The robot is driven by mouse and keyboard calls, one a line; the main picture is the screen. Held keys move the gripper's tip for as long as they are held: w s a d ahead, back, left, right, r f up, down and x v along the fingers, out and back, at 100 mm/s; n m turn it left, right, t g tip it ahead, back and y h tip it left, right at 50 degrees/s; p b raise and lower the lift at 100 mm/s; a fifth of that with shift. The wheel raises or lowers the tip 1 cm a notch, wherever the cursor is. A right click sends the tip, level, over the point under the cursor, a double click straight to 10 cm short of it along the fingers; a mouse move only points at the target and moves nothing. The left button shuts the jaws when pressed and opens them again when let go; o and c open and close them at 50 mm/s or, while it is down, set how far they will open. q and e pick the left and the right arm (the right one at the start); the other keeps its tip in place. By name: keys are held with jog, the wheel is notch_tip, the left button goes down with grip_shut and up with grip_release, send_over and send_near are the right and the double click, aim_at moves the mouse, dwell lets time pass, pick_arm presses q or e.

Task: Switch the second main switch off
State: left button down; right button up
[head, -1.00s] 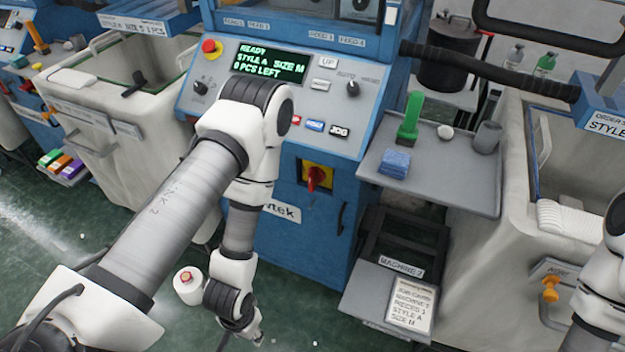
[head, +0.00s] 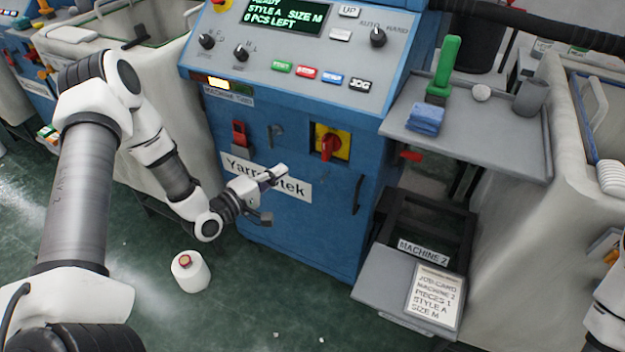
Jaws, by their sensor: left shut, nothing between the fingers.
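The main switch (head: 334,144) is a red rotary handle on a yellow plate, on the blue front of the machine with the Machine 2 card. Its handle stands roughly upright. The machine's display (head: 277,14) is lit and reads style A, size M, 0 pcs left. My left gripper (head: 279,173) is shut and empty, in front of the Yarntek label, below and left of the switch and apart from it. My right arm shows only at the right edge; its gripper is out of view.
A red part (head: 239,135) and a small grey fitting (head: 275,131) are on the panel left of the switch. A door handle (head: 358,194) is below right. A grey shelf (head: 470,140) with a green brush (head: 444,68) juts out at right. A white cone (head: 190,271) stands on the floor.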

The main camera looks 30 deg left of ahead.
aim_at(309, 144)
pick_arm(q)
jog(key=shift+w+a+f+n+t+y, duration=0.1)
jog(key=shift+a+n+t+y, duration=0.1)
jog(key=shift+a, duration=0.3)
jog(key=shift+a+f+n+t+y, duration=0.1)
jog(key=shift+a+n+y, duration=0.1)
jog(key=shift+a, duration=0.3)
pick_arm(e)
notch_tip(309, 144, down, 2)
jog(key=shift+f, duration=0.1)
pick_arm(q)
jog(key=b+x, duration=0.2)
jog(key=x, duration=0.8)
jog(key=shift+w+d, duration=0.1)
jog(key=shift+w, duration=0.1)
jog(key=d, duration=0.3)
jog(key=shift+s, duration=0.2)
jog(key=shift+d, duration=0.4)
pick_arm(e)
jog(key=shift+f, duration=0.8)
pick_arm(q)
jog(key=shift+f, duration=0.1)
pick_arm(e)
jog(key=shift+d, duration=0.1)
